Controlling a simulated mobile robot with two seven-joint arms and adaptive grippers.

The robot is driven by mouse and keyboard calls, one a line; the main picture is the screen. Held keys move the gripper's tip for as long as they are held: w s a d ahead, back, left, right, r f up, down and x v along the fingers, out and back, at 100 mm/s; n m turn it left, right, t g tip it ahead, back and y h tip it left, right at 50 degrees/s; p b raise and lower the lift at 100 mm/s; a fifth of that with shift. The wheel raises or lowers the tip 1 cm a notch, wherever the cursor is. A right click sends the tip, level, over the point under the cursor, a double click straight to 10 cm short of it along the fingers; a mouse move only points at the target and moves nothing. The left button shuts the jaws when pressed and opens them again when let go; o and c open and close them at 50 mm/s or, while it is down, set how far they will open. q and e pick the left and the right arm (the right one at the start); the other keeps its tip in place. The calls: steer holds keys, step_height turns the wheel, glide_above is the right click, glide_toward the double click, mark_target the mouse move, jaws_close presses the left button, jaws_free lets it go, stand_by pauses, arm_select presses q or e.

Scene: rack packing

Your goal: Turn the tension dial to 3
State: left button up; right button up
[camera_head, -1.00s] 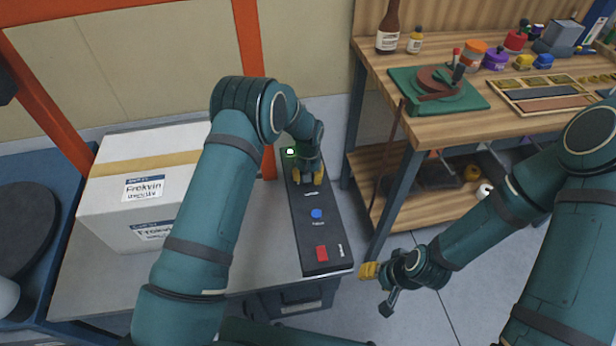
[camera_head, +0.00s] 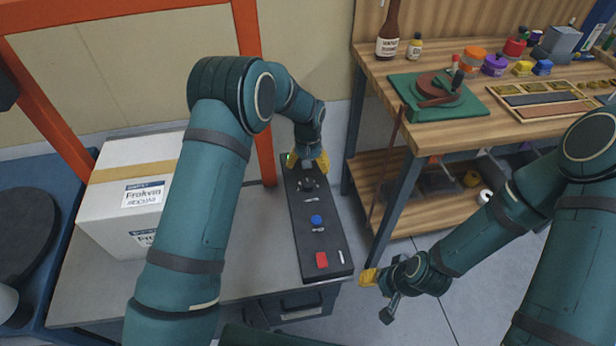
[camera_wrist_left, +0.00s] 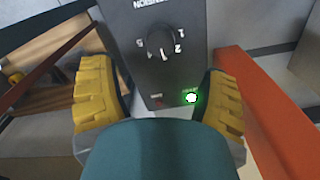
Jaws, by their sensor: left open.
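The tension dial (camera_head: 307,184) is a dark round knob on the far part of a long black control panel (camera_head: 308,234). In the left wrist view the dial (camera_wrist_left: 159,42) shows upside down, with numbers around it. A white mark sits at its lower edge, between the 2 and the 4, where the 3 belongs; mark and digit are hard to separate. My left gripper (camera_head: 308,163) is open and empty, its yellow fingers apart from the dial, beyond it in the head view. My right gripper (camera_head: 369,276) hangs right of the panel; its finger opening is unclear.
A green light (camera_wrist_left: 191,97) glows on the panel. A blue button (camera_head: 316,219) and red switch (camera_head: 321,260) lie nearer. A white carton (camera_head: 125,178) stands left on the grey bench. A wooden workbench (camera_head: 440,130) with tools is right.

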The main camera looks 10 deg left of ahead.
arm_select(q)
steer(key=shift+r, duration=1.85)
